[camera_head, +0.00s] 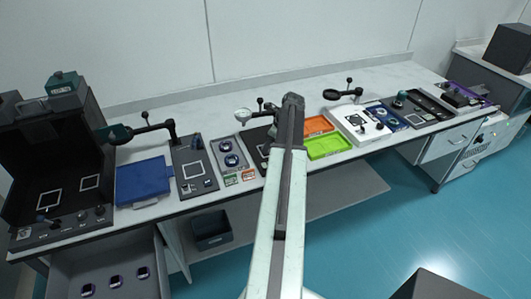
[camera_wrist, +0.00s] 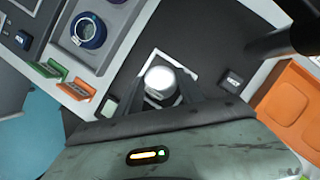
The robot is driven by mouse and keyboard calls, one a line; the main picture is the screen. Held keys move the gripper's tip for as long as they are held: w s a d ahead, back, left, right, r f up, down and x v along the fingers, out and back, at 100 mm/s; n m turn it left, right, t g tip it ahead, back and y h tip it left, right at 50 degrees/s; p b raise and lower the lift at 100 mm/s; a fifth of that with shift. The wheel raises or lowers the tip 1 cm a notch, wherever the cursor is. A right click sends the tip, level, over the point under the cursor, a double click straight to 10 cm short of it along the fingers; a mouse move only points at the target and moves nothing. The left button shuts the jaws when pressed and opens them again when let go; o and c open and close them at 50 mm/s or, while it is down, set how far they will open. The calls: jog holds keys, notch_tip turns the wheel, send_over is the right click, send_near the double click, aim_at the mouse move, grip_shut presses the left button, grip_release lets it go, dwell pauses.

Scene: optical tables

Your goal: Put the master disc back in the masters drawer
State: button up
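A shiny silver round piece (camera_wrist: 160,81), which may be the master disc, shows at a white square outline on a dark plate in the wrist view. My gripper (camera_wrist: 162,84) has a dark finger on either side of it; whether they press on it I cannot tell. In the head view my arm hides this spot, and my gripper's fingers do not show. An open grey drawer (camera_head: 110,262) under the left end of the table holds three small dark pieces with pale faces. Whether it is the masters drawer I cannot read.
A grey tray with round blue-rimmed pieces (camera_wrist: 88,30) and green and orange cards (camera_wrist: 75,90) lie beside the plate. An orange tray (camera_head: 318,124) and a green tray (camera_head: 328,146) are right of my arm. A blue case (camera_head: 145,180) and black stand-arms are on the table.

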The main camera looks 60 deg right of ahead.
grip_shut()
jog(key=shift+r, duration=0.25)
notch_tip(320, 180, up, 4)
jog(key=p, duration=0.4)
jog(key=shift+s, duration=0.15)
jog(key=s+a, duration=0.2)
jog(key=s, duration=0.5)
jog(key=s+a+p, duration=0.1)
jog(key=s+a, duration=0.2)
jog(key=s, duration=0.5)
jog(key=shift+r, duration=0.25)
